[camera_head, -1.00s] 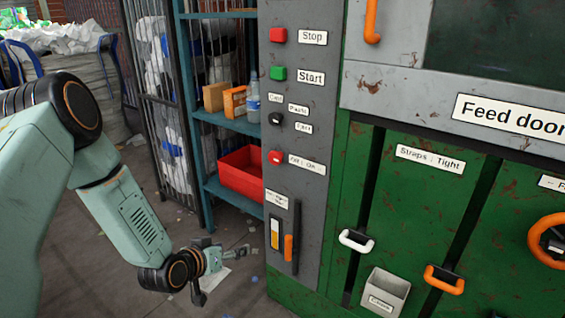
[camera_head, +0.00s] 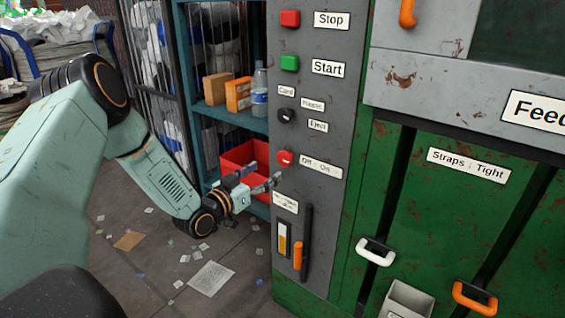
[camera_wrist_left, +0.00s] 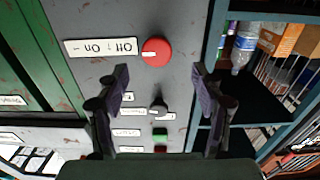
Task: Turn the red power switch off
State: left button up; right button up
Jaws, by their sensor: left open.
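The red power switch (camera_head: 284,158) is a round red knob on the grey control panel (camera_head: 335,95), with an "Off : On" label (camera_head: 320,167) to its right. In the left wrist view the knob (camera_wrist_left: 156,52) shows upside down, with a pale mark at its left side pointing towards the label (camera_wrist_left: 100,47). My left gripper (camera_head: 272,178) is open and empty, just left of and below the knob in the head view. In the left wrist view the knob lies beyond and between the two fingertips (camera_wrist_left: 160,72), apart from them. My right gripper is not in view.
Above the switch are a black selector knob (camera_head: 285,116), a green Start button (camera_head: 289,63) and a red Stop button (camera_head: 290,18). An orange lever (camera_head: 298,256) is below. A shelf with a red bin (camera_head: 236,158) stands close on the left.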

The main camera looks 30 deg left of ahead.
aim_at(283, 160)
pick_arm(q)
jog(key=w, duration=0.2)
jog(key=w+b, duration=0.1)
jog(key=w+d+b, duration=0.1)
jog(key=w, duration=0.1)
jog(key=shift+w, duration=0.35)
jog(key=shift+w+b, duration=0.3)
jog(key=shift+w+d+r, duration=0.1)
jog(key=shift+w+r, duration=0.05)
jog(key=c, duration=1.1)
jog(key=shift+c, duration=0.2)
